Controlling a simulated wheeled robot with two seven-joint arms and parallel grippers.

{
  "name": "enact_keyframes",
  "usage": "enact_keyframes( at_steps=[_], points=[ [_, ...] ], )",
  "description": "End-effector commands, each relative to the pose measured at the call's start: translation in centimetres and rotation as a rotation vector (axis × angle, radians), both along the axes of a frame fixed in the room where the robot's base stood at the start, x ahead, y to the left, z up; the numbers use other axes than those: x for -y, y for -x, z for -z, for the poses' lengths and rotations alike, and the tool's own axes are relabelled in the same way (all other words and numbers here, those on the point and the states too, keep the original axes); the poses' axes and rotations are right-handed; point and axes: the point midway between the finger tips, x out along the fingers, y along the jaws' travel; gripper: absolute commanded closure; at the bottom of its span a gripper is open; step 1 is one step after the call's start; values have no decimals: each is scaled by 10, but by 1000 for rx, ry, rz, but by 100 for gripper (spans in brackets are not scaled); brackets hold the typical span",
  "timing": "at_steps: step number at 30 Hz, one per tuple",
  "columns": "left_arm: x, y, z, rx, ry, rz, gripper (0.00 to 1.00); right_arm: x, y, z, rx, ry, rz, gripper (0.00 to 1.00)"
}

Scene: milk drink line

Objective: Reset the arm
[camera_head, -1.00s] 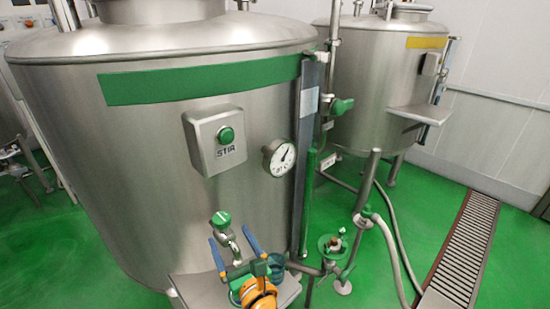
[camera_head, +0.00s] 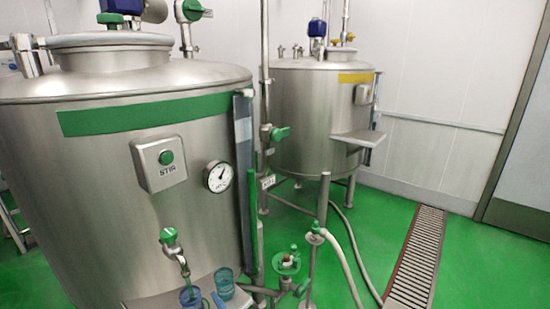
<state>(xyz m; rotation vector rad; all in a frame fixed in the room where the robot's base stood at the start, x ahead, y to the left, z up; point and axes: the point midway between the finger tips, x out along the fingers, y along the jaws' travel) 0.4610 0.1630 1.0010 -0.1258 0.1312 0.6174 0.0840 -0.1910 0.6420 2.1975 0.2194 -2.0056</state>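Neither of my grippers shows in the head view now. The large steel tank (camera_head: 95,185) with a green band fills the left side. Its green-handled tap (camera_head: 171,243) points down at the front. A blue cup (camera_head: 190,298) stands below the tap spout, partly cut off by the bottom edge. A second, teal cup (camera_head: 224,284) stands just to its right on the steel shelf (camera_head: 150,301) of the tank. What the cups hold is too small to tell.
The tank carries a STIR button box (camera_head: 159,163) and a round gauge (camera_head: 218,176). A second tank (camera_head: 310,115) with a yellow band stands behind. Pipes and a valve (camera_head: 287,263) stand right of the shelf. Green floor (camera_head: 365,225) and a drain grate (camera_head: 415,260) lie at the right.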

Motion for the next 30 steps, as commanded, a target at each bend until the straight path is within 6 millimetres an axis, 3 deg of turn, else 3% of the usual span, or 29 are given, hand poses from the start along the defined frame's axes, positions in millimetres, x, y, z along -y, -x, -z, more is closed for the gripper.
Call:
enact_keyframes(
  at_steps=[8,11,14,17,18,21,25,27,30],
  points=[
    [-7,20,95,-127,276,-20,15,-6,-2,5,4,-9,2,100],
    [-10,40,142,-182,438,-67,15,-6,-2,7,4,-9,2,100],
    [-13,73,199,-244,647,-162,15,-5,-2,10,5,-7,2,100],
    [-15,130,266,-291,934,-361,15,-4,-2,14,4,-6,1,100],
    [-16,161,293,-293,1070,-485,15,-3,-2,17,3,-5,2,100],
    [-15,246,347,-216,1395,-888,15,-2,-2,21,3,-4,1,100],
    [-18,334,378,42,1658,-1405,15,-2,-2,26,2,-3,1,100],
    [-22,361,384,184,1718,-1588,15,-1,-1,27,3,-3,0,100],
    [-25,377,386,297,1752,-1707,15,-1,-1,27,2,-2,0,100]
  ],
)
